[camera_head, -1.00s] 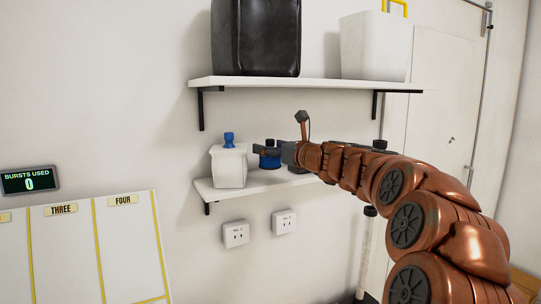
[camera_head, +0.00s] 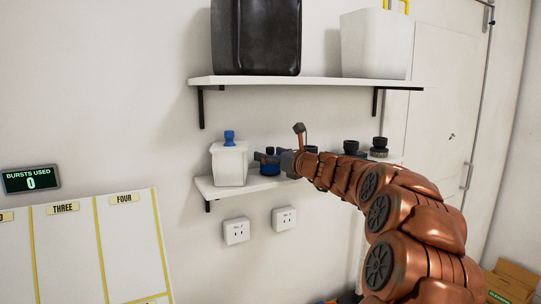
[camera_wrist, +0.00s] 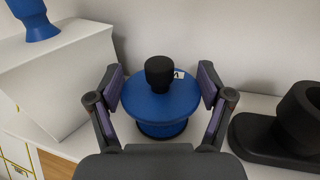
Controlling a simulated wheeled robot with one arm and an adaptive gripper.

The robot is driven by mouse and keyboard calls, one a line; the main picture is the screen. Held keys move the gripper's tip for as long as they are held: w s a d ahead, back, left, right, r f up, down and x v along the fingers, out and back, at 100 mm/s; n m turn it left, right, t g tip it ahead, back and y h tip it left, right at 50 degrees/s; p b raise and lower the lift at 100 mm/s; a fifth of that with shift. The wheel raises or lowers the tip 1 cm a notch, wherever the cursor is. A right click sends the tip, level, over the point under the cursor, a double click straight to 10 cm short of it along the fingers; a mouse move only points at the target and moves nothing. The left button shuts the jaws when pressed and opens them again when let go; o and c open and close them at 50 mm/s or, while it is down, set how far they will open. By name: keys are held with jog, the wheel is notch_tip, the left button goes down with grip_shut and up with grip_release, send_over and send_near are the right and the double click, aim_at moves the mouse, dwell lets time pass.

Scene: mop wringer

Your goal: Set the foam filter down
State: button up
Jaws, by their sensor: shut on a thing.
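The foam filter, which I take to be the round blue piece with a black knob on top and a small white label, is at the middle of the wrist view (camera_wrist: 148,101). My gripper (camera_wrist: 161,87) has one finger on each side of it and is shut on its rim. In the head view, my gripper (camera_head: 272,157) and the blue piece (camera_head: 269,169) are at the lower white shelf (camera_head: 238,188), right of a white container. The piece looks upright at the shelf top; I cannot tell whether it rests on it.
The white container (camera_head: 229,165) with a blue top stands close on the left. A black holder (camera_wrist: 285,130) is close on the right. The upper shelf (camera_head: 310,82) hangs above, bearing a black container (camera_head: 256,38) and a white bin (camera_head: 375,45). Dark-topped items (camera_head: 379,147) show behind my arm.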

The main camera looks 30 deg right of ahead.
jog(key=shift+f, duration=0.1)
jog(key=o, duration=1.2)
jog(key=s+d+b, duration=0.2)
jog(key=s, duration=1)
